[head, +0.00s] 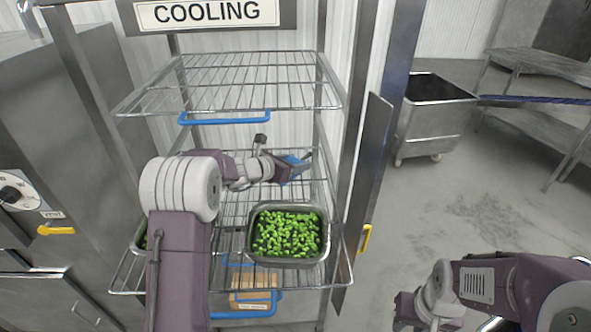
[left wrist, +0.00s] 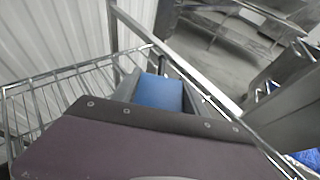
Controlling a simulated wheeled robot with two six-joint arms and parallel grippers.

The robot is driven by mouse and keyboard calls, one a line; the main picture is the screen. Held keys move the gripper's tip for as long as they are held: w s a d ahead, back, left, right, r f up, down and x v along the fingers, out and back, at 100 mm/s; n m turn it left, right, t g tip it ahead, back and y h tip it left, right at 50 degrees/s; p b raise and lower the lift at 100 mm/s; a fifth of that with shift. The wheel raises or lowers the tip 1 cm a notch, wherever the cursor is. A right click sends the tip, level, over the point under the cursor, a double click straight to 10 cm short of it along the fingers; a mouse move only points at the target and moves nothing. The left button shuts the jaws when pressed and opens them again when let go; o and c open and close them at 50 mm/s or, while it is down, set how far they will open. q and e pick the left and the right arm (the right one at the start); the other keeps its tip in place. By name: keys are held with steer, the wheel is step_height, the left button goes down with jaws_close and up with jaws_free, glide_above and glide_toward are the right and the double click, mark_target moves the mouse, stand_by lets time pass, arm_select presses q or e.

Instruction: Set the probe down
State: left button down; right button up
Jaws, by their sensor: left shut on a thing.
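My left gripper (head: 301,164) reaches in over the middle shelf of the cooling rack, behind a tray of green vegetables. It is shut on a blue thing, which I take to be the probe (head: 292,168). The left wrist view shows its blue block (left wrist: 160,92) between the two grey fingers, near the wire shelf (left wrist: 70,84). I cannot tell whether the probe touches the shelf. The metal tray (head: 254,249) stands on a wire shelf, below the gripper in the picture. My right arm shows at the bottom right, but its fingers are out of the picture.
A wire shelf (head: 225,88) with a blue handle (head: 225,118) lies above the gripper. A second tray (head: 140,238) is mostly hidden behind my left arm. A brown box (head: 252,290) sits lower down. A metal cart (head: 434,115) stands on open floor at right.

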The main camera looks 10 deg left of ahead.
arm_select(q)
steer(key=shift+s, duration=0.1)
steer(key=c, duration=0.6)
jaws_free()
steer(key=shift+r, duration=0.1)
steer(key=v, duration=1.2)
